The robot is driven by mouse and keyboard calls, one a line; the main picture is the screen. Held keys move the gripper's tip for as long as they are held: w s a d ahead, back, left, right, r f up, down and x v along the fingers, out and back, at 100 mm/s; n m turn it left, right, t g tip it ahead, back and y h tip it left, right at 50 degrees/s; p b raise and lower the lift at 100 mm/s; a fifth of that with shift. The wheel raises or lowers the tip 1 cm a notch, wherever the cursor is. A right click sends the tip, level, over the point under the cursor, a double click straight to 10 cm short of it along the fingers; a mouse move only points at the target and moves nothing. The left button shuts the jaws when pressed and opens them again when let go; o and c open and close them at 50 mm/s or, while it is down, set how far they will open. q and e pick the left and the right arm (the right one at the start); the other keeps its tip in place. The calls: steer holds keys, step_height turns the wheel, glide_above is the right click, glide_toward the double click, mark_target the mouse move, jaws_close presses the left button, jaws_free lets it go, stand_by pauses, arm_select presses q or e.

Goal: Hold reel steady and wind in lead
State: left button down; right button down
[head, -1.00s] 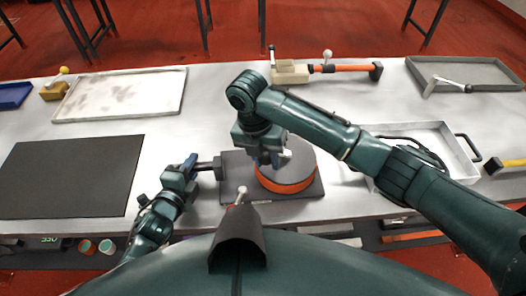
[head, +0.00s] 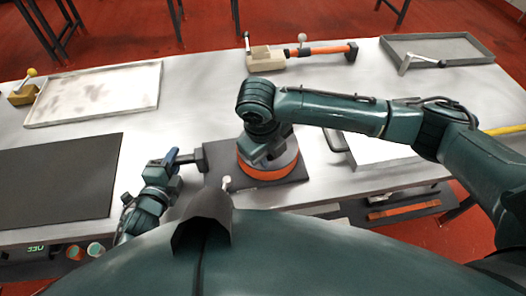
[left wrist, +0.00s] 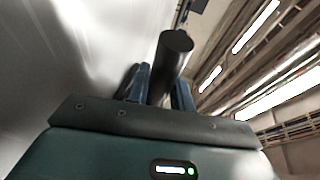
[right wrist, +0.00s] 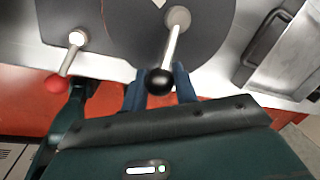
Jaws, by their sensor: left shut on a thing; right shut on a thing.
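The reel, with a grey top and orange rim (head: 262,175), sits on a dark base plate (head: 222,172). My left gripper (head: 177,160) is shut on the dark bar handle (head: 201,158) at the plate's left side. In the left wrist view this black round handle (left wrist: 172,48) stands between blue fingers. My right gripper (right wrist: 159,88) is shut at the black knob (right wrist: 160,82) of the crank on the reel's dark top (right wrist: 205,40). In the head view the right gripper (head: 262,155) covers part of the reel. I cannot make out a separate lead.
A red-knobbed lever (right wrist: 57,83) stands on the base beside the reel. A black mat (head: 60,185) lies left, and a pale tray (head: 95,95) is behind it. A white tray (head: 375,150) lies right, partly under my right arm. Grey tabletop (head: 200,105) is clear behind the reel.

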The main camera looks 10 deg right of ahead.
mark_target(286, 156)
steer(key=d+n, duration=0.2)
steer(key=n, duration=0.1)
steer(key=shift+w+d+f+n, duration=0.1)
steer(key=shift+n, duration=0.2)
steer(key=shift+w+d+n+t+y, duration=0.25)
steer(key=shift+d+n, duration=0.2)
steer(key=shift+n, duration=0.4)
steer(key=shift+w+d+n+t+y, duration=0.15)
steer(key=shift+w+d+n+y, duration=0.2)
steer(key=shift+n, duration=0.5)
steer(key=shift+s+d, duration=0.1)
steer(key=shift+d, duration=0.05)
steer(key=c, duration=1.1)
jaws_free()
steer(key=shift+c, duration=0.2)
step_height(286, 156, up, 12)
steer(key=s, duration=0.2)
steer(key=shift+s+a, duration=0.2)
steer(key=shift+a, duration=0.25)
steer(key=shift+c, duration=0.5)
